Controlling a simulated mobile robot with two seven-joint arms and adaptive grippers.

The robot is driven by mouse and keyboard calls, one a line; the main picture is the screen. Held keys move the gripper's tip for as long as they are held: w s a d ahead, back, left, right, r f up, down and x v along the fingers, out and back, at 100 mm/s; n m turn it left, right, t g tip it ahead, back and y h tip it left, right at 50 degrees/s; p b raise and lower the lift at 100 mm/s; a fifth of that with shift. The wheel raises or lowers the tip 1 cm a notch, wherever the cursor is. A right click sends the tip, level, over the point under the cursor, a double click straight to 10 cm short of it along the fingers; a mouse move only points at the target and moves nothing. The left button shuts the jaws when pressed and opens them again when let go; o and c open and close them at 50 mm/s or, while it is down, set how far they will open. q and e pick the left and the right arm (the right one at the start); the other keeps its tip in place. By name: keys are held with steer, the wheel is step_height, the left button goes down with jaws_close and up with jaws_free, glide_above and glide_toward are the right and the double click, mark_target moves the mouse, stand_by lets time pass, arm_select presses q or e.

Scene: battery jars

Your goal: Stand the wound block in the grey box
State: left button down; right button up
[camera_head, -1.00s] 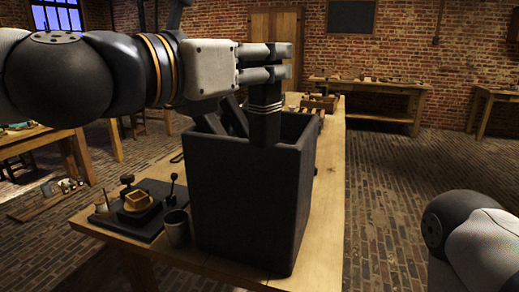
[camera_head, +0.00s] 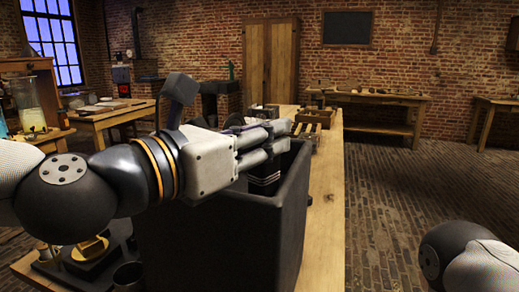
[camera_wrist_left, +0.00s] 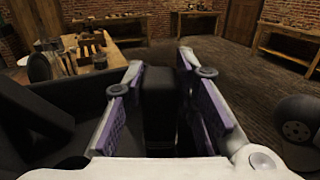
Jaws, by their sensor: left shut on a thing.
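The wound block (camera_head: 265,180) is dark with pale bands around it. My left gripper (camera_head: 282,137) is shut on it, and its dark body (camera_wrist_left: 159,100) shows between the purple-padded fingers in the left wrist view. The block is upright, with its lower part down inside the grey box (camera_head: 210,240), near the far right side. The box is dark, deep and open at the top. Its floor is hidden, so I cannot tell whether the block touches it. My right gripper is out of view; only part of my right arm shows at lower right.
Another dark piece (camera_wrist_left: 28,115) leans inside the box on the left. The box stands on a wooden table (camera_head: 325,200), with a dark cup (camera_head: 128,275) and a brass-topped device (camera_head: 90,250) beside it. A wooden rack (camera_head: 312,118) lies farther back.

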arm_select(q)
steer(key=shift+w+f, duration=0.1)
steer(key=shift+f, duration=0.65)
steer(key=shift+r, duration=0.1)
steer(key=c, duration=1.3)
jaws_free()
